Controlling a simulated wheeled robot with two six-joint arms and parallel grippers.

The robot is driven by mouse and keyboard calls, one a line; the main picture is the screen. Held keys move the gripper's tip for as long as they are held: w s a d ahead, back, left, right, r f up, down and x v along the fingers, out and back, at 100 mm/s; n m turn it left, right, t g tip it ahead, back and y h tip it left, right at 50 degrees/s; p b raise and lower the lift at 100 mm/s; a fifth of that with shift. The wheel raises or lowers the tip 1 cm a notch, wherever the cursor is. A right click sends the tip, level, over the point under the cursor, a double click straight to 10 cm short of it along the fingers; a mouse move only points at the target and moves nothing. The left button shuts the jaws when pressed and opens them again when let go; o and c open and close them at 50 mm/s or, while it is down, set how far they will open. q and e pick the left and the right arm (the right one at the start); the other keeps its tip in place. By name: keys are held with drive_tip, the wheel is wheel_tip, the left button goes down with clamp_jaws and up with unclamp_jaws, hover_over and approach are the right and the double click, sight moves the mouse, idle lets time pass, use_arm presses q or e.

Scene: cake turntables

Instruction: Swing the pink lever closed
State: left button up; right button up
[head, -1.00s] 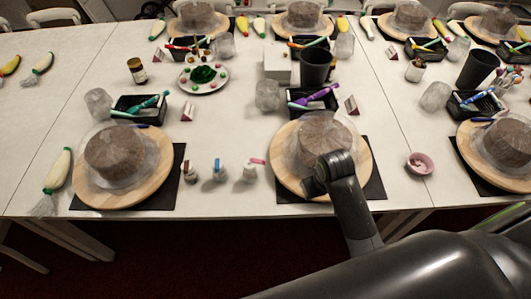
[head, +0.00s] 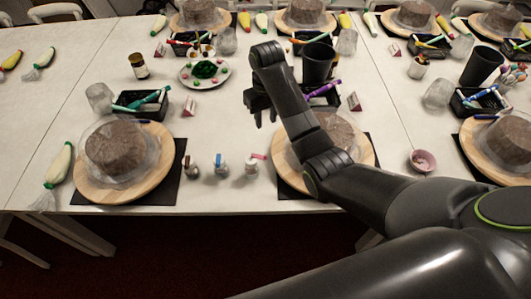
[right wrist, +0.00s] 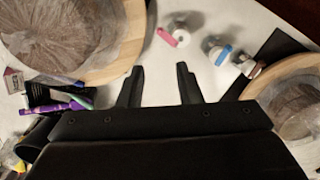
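The pink lever (head: 258,156) sticks out at the top of a small white bottle (head: 251,168) on the table, left of the middle cake turntable. In the right wrist view the pink lever (right wrist: 167,38) lies beyond my fingertips, with its white body beside it. My right gripper (head: 263,117) is above the table, behind the small bottles in the head view, fingers pointing down. In the right wrist view my right gripper (right wrist: 160,70) has its fingers spread, with nothing between them. It is apart from the lever. My left gripper is not in view.
A plate of sweets (head: 204,72) and a dark cup (head: 318,63) stand behind.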

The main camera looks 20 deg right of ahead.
drive_tip(key=b, duration=0.4)
approach(265, 156)
wheel_tip(265, 156, down, 8)
drive_tip(key=shift+p, duration=0.75)
drive_tip(key=shift+c, duration=0.3)
clamp_jaws()
